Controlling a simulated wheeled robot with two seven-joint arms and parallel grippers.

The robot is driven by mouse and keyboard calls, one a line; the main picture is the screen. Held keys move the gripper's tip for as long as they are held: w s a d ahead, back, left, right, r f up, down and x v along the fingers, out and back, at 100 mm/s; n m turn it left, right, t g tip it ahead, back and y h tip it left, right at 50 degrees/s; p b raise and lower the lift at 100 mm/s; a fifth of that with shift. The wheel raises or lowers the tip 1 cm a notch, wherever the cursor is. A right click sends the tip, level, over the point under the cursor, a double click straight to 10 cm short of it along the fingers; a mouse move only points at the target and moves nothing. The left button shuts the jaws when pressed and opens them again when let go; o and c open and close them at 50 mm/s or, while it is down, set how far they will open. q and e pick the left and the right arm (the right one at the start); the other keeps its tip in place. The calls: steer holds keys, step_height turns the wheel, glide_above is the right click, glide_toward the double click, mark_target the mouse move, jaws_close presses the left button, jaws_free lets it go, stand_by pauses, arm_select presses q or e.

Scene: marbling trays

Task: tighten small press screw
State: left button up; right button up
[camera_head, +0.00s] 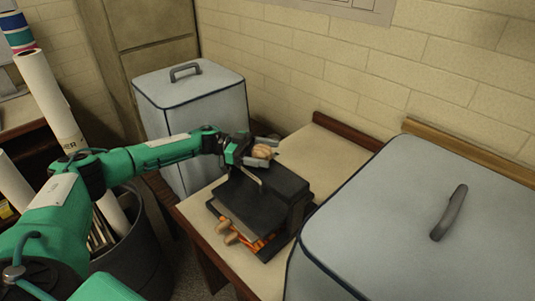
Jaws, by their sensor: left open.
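A small black press (285,182) stands on a narrow table between two grey bins. A round tan wooden knob (262,151) shows at the top of the press, and I take it to be the press screw's handle. My left gripper (264,146) is open at the knob, with fingers reaching toward it from the left. I cannot tell whether the fingers touch it. The screw's shaft is hidden. Orange-edged material (265,243) shows low at the front of the press. My right gripper is not in view.
A grey lidded bin (205,112) stands behind my left arm, and a larger one (400,235) fills the right. Tan wooden handles (228,235) stick out at the press's front. A dark barrel (138,262) holds rolls at left. The table (335,150) is clear behind the press.

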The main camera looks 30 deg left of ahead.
arm_select(q)
steer(key=s+a+b, duration=0.2)
steer(key=a+b, duration=0.2)
steer(key=a, duration=0.8)
steer(key=shift+a, duration=0.35)
